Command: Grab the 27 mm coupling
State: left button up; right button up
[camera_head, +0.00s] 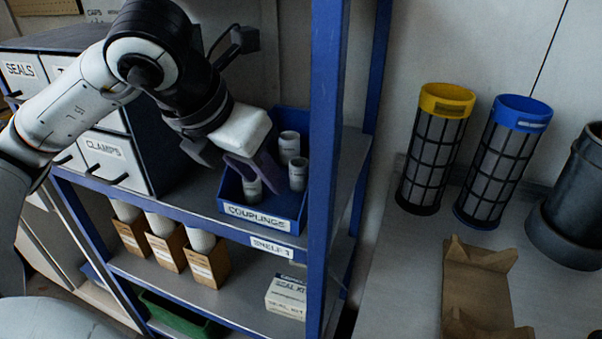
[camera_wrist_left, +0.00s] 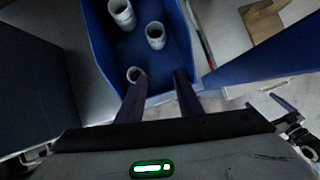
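A blue bin (camera_head: 262,211) labelled COUPLINGS stands on the upper shelf and holds three pale grey hollow couplings. One coupling (camera_head: 252,187) is at the front left, one (camera_head: 298,174) at the right, one (camera_head: 289,147) at the back. No size marking is readable, so I cannot tell which is 27 mm. My left gripper (camera_head: 248,168) reaches down into the bin, its fingers close to the front-left coupling. In the left wrist view the fingers (camera_wrist_left: 157,82) are apart, and that coupling (camera_wrist_left: 136,75) shows near the left fingertip, not gripped. My right gripper is out of view.
A blue shelf post (camera_head: 325,170) rises right of the bin. Grey drawers (camera_head: 112,160) stand to its left. Boxes with white cylinders (camera_head: 168,250) and a seal kit box (camera_head: 286,297) sit below. Yellow-topped (camera_head: 436,150) and blue-topped (camera_head: 503,160) filters stand on the right-hand table.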

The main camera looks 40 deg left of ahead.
pick_arm(q)
jog(key=p, duration=0.1)
send_near(299, 163)
jog(key=f, duration=0.1)
jog(key=w+f, duration=0.1)
jog(key=f, duration=0.1)
jog(key=shift+w+d+f, duration=0.15)
jog(key=shift+d, duration=0.25)
jog(key=x, duration=0.5)
jog(key=c, duration=0.7)
